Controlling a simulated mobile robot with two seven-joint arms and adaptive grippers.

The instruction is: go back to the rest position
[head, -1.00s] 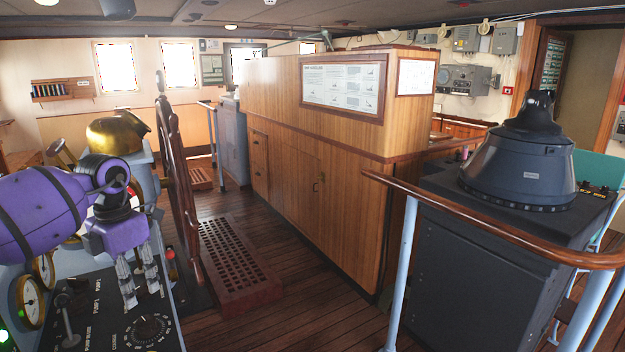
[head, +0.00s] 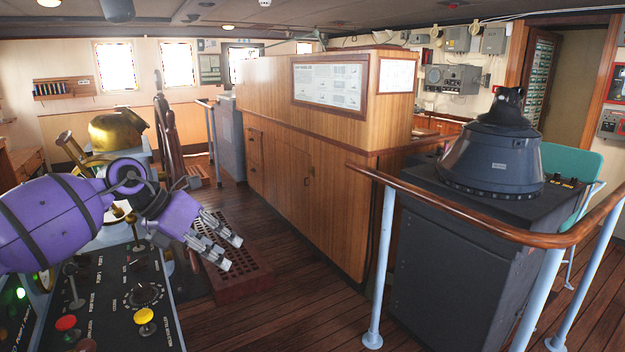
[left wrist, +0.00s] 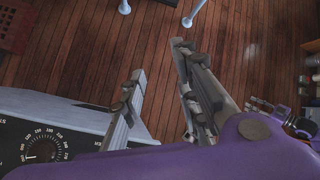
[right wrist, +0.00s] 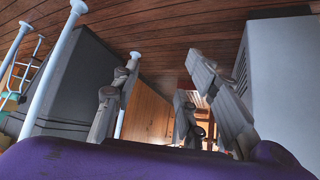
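My left gripper (head: 222,241) is in the head view at the left, to the right of the control console (head: 110,290) and above the wooden floor. Its fingers point right and slightly down. In the left wrist view, its two fingers (left wrist: 157,68) stand apart with only floor between them, so it is open and empty. My right gripper is outside the head view. In the right wrist view, its fingers (right wrist: 165,75) are spread apart with nothing held between them.
The console has knobs, levers and a yellow button (head: 146,322). A ship's wheel (head: 168,135) and a floor grating (head: 240,275) lie beyond it. A wooden cabinet (head: 300,190) fills the middle. A handrail (head: 480,226) and a dark pedestal (head: 440,260) stand right. The floor between is clear.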

